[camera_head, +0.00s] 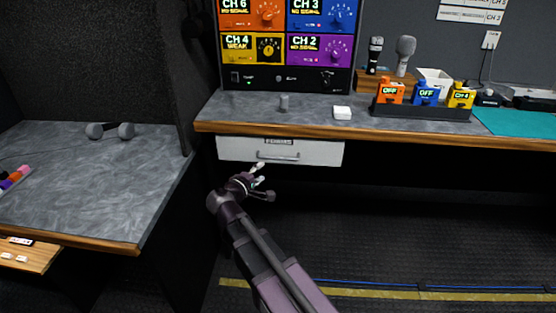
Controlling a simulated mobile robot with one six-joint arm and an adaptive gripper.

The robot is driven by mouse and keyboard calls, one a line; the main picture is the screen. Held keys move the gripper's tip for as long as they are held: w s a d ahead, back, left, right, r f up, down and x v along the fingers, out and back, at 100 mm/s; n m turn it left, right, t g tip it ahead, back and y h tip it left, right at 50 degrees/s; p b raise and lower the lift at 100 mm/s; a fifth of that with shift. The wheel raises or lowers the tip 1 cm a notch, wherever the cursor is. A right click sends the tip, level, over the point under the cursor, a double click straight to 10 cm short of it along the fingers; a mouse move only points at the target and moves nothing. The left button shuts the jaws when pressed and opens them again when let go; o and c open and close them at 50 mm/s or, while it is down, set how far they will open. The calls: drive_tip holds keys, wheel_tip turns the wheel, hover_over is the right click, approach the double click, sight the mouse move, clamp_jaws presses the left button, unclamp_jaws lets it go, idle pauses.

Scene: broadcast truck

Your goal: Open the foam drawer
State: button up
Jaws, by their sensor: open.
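The foam drawer (320,152) is a white-grey front under the wooden edge of the far desk, and it looks shut. A small label sits at its top middle; its letters are hard to read. A grey bar handle (278,157) runs across the drawer front below the label. My gripper (260,175) is open and empty, close to the left end of the handle and a little below it in the picture. I cannot tell how much depth lies between the fingers and the handle.
A side desk (100,185) with a dark partition (140,60) stands at left. The floor below the drawer is clear.

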sight(277, 159)
drive_tip(key=b+x, duration=0.2)
drive_tip(key=x, duration=1)
drive_tip(key=shift+w+f, duration=0.1)
drive_tip(key=shift+c, duration=0.2)
clamp_jaws()
